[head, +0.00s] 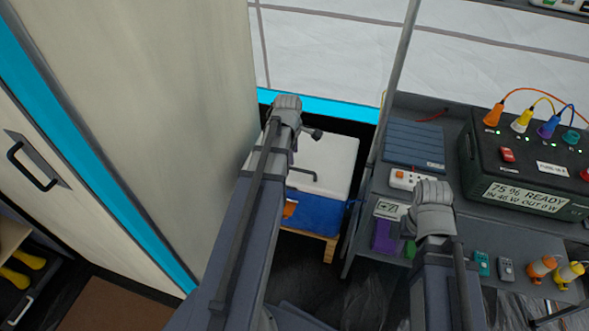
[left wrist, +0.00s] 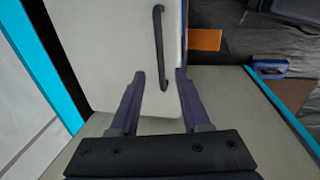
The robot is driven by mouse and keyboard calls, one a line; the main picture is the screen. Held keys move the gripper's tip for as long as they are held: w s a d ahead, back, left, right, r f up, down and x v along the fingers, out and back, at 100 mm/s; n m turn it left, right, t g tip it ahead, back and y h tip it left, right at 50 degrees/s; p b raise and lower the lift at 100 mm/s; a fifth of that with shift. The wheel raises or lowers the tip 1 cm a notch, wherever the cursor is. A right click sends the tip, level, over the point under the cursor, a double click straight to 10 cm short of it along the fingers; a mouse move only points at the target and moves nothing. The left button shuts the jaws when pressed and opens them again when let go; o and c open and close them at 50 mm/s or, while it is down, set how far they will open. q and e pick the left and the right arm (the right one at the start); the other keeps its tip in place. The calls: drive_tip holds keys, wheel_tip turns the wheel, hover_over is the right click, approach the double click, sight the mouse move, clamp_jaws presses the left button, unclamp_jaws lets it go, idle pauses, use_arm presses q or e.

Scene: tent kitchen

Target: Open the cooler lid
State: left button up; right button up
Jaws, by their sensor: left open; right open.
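The cooler has a white lid (head: 335,160) lying flat and shut on its blue body (head: 318,210). A dark bar handle (head: 302,178) is on the lid, partly hidden by my left arm in the head view. In the left wrist view the lid (left wrist: 115,45) shows with the handle (left wrist: 161,45) running lengthwise. My left gripper (left wrist: 160,74) is open and empty, its fingers pointing at the lid, with the handle's near end between the fingertips in the picture. I cannot tell how far they are from it. My right arm reaches over the shelf; its fingers do not show.
A tall pale cabinet (head: 150,90) stands close on the cooler's left. A grey shelf unit (head: 500,240) on the right carries a black power box (head: 530,165), a white power strip (head: 405,180) and small devices. The cooler rests on a wooden stand (head: 329,250).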

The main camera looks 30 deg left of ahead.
sight(294, 170)
use_arm(q)
drive_tip(key=shift+f, duration=0.1)
drive_tip(key=f+b, duration=0.2)
drive_tip(key=w+f+b, duration=0.1)
drive_tip(key=f+b, duration=0.4)
drive_tip(key=shift+w+a+f+b, duration=0.1)
drive_tip(key=shift+w+f+b, duration=0.15)
drive_tip(key=shift+b, duration=0.1)
clamp_jaws()
drive_tip(key=shift+r, duration=0.1)
idle(1.2)
